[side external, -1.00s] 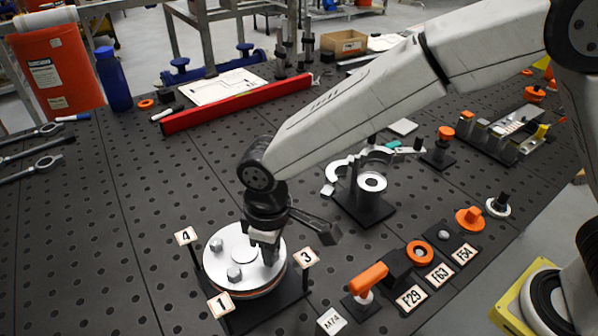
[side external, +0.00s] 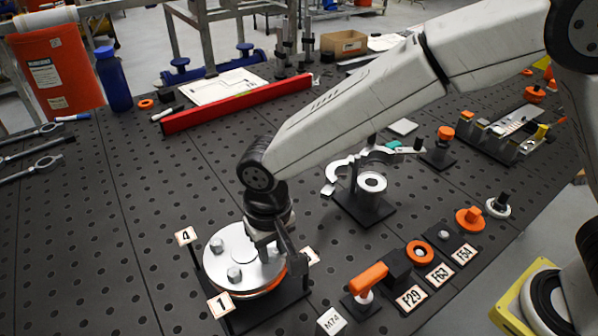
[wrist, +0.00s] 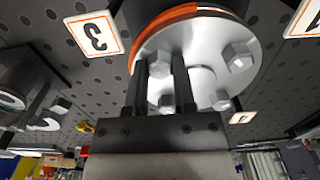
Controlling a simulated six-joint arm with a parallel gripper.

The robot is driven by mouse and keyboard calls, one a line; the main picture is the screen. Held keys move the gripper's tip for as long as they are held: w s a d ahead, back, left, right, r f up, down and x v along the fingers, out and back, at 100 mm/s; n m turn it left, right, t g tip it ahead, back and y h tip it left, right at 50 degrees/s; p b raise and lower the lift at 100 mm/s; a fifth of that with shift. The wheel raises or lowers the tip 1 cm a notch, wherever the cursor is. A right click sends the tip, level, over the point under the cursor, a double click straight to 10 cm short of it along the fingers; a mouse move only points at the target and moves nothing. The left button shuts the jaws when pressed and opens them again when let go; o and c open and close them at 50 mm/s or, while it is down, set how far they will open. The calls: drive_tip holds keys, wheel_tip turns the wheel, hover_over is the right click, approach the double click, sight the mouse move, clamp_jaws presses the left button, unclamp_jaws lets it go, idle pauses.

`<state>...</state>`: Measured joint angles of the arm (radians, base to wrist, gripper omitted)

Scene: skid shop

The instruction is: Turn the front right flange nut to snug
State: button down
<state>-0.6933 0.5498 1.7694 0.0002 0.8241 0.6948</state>
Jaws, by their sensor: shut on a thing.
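A round silver flange (side external: 215,250) with an orange ring under its edge sits on a dark stand at the front left of the bench in the side view. It also fills the upper middle of the wrist view (wrist: 205,45). Hex nuts stand on its face; one (side external: 234,274) shows clearly in the side view and one (wrist: 238,57) in the wrist view. My gripper (side external: 266,250) points down onto the flange's right side.
Numbered placards surround the flange: 4 (side external: 186,236), 1 (side external: 220,304) and a partly hidden 3 (side external: 313,257). A grey fixture (side external: 366,205) stands behind. The bench left of the flange is clear.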

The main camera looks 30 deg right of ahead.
sight(272, 251)
drive_tip(key=shift+r, duration=0.2)
drive_tip(key=shift+c, duration=2.2)
unclamp_jaws()
drive_tip(key=shift+f, duration=0.1)
drive_tip(key=shift+r, duration=3.95)
